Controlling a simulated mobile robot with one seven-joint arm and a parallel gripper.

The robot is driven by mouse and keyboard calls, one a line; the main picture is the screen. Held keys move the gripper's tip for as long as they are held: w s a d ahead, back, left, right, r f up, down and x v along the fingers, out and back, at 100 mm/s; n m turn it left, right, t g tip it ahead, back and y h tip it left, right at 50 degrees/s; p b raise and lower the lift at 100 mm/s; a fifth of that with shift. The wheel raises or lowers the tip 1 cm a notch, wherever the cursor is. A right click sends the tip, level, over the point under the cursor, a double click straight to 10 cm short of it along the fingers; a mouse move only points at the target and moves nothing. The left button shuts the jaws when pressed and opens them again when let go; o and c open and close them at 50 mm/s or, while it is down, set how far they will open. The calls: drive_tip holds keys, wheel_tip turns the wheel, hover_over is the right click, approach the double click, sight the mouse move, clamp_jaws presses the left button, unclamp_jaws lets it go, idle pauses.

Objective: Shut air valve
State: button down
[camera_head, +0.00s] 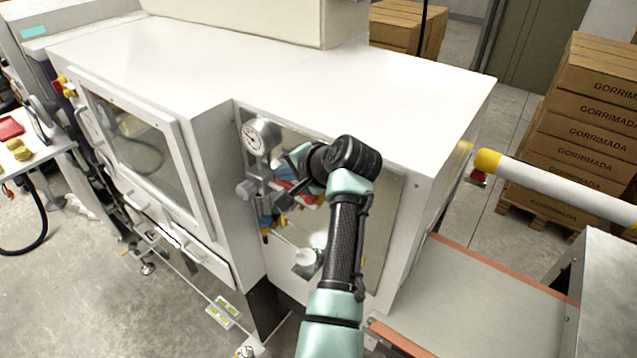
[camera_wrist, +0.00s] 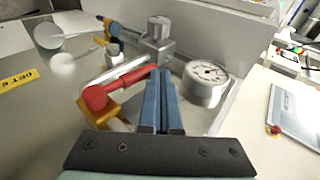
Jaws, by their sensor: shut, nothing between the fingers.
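A red lever handle (camera_wrist: 124,84) with a round red end shows in the wrist view, just left of my fingers. It lies along a metal pipe, above a yellow fitting (camera_wrist: 112,112); I take it for the air valve. In the head view a bit of red (camera_head: 283,184) shows in the panel recess, partly hidden by my arm. My gripper (camera_wrist: 161,78) is shut and empty, its blue fingers together beside the lever's right end. I cannot tell whether they touch it. A round pressure gauge (camera_wrist: 207,80) is right of the fingers and also shows in the head view (camera_head: 261,136).
A grey block with a knob (camera_wrist: 157,38) stands beyond my fingertips. A white machine cabinet (camera_head: 250,85) surrounds the recess. Stacked cartons (camera_head: 590,115) stand behind.

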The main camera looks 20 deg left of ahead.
drive_tip(key=shift+a+f, duration=0.25)
drive_tip(key=shift+f, duration=0.1)
drive_tip(key=shift+w+a+f, duration=0.1)
idle(0.6)
